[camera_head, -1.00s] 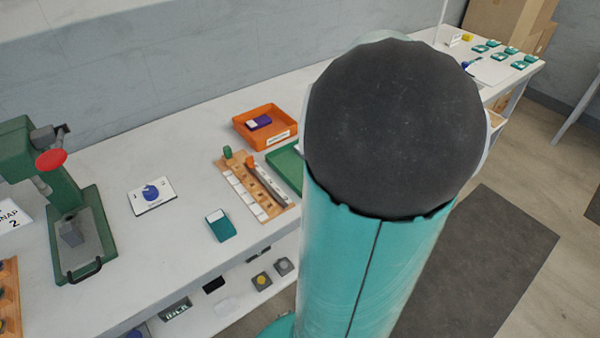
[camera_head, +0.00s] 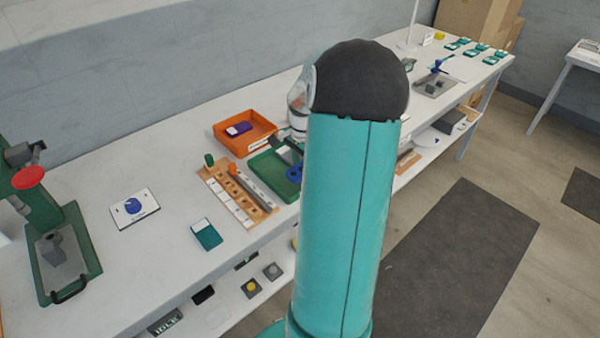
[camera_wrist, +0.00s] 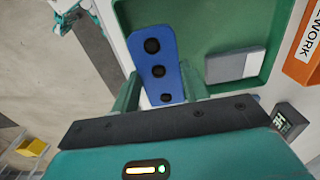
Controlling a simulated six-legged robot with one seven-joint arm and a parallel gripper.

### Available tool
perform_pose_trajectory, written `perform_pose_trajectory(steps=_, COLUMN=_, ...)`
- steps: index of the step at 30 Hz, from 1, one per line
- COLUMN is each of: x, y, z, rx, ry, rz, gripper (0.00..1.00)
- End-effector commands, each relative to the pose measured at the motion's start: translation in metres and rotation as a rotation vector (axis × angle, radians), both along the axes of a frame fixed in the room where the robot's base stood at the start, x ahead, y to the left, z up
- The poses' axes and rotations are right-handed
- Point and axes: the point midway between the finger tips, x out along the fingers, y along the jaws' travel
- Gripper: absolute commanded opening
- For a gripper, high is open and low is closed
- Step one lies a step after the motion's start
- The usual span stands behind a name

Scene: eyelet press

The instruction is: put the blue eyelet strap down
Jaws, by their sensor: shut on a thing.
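The blue eyelet strap (camera_wrist: 158,62) shows in the wrist view as a flat blue piece with three dark round eyelets in a row. My gripper (camera_wrist: 161,90) is shut on it, with one green finger on each side. The strap overlaps the left part of the green tray (camera_wrist: 212,28); I cannot tell whether it touches. In the head view the blue strap (camera_head: 294,174) shows at the right side of the green tray (camera_head: 262,168), partly hidden by my arm. My gripper is mostly hidden there.
A grey and white piece (camera_wrist: 235,66) lies in the green tray. The orange rework bin (camera_head: 222,142) behind it holds a purple and white piece (camera_head: 238,128). A wooden rack (camera_head: 238,197) stands left of the tray. A teal and white item (camera_head: 206,234) lies farther left on the table.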

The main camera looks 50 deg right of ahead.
Motion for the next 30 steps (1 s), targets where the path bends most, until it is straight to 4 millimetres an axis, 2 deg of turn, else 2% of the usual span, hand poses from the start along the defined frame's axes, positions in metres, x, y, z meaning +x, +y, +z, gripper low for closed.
perform_pose_trajectory(steps=6, x=0.012, y=-0.002, z=-0.015, rx=0.000, ry=-0.001, rz=0.002, gripper=0.23)
perform_pose_trajectory(steps=12, x=0.011, y=-0.001, z=-0.042, rx=0.002, ry=0.000, rz=0.001, gripper=0.23)
perform_pose_trajectory(steps=23, x=0.012, y=-0.001, z=-0.046, rx=-0.001, ry=-0.001, rz=0.002, gripper=0.23)
perform_pose_trajectory(steps=24, x=0.012, y=-0.001, z=-0.047, rx=-0.001, ry=-0.001, rz=0.002, gripper=0.46)
perform_pose_trajectory(steps=25, x=0.012, y=-0.002, z=-0.047, rx=-0.001, ry=-0.001, rz=0.002, gripper=0.52)
perform_pose_trajectory(steps=30, x=0.012, y=-0.002, z=-0.047, rx=-0.001, ry=-0.001, rz=0.001, gripper=0.54)
